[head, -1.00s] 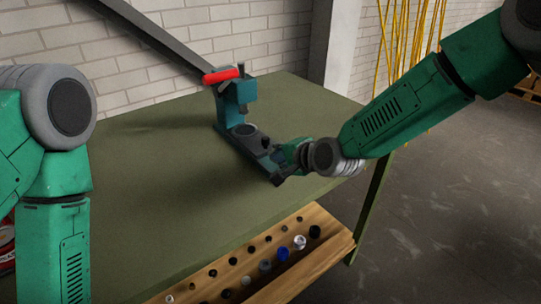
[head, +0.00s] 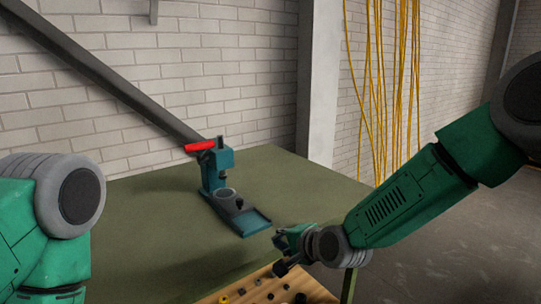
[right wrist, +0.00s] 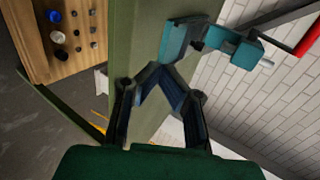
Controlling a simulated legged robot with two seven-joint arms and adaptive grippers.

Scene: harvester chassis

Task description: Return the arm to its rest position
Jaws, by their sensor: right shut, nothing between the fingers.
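My right arm (head: 395,203) comes in from the right in the head view. Its gripper (head: 279,256) is in front of the table's front edge, above the wooden tray and apart from the press. In the right wrist view the gripper (right wrist: 155,72) has its fingertips together with nothing between them. A teal press (head: 219,172) with a red handle (head: 200,146) stands upright on the green table; it also shows in the right wrist view (right wrist: 229,46). Of my left arm, only upper links show at the left edge of the head view; its gripper is out of view.
The green table (head: 140,215) is mostly bare. A wooden tray (head: 312,284) with several small round parts is at its front edge; it also shows in the right wrist view (right wrist: 35,50). A brick wall (head: 240,60), a pillar (head: 318,90) and yellow cables (head: 378,100) stand behind.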

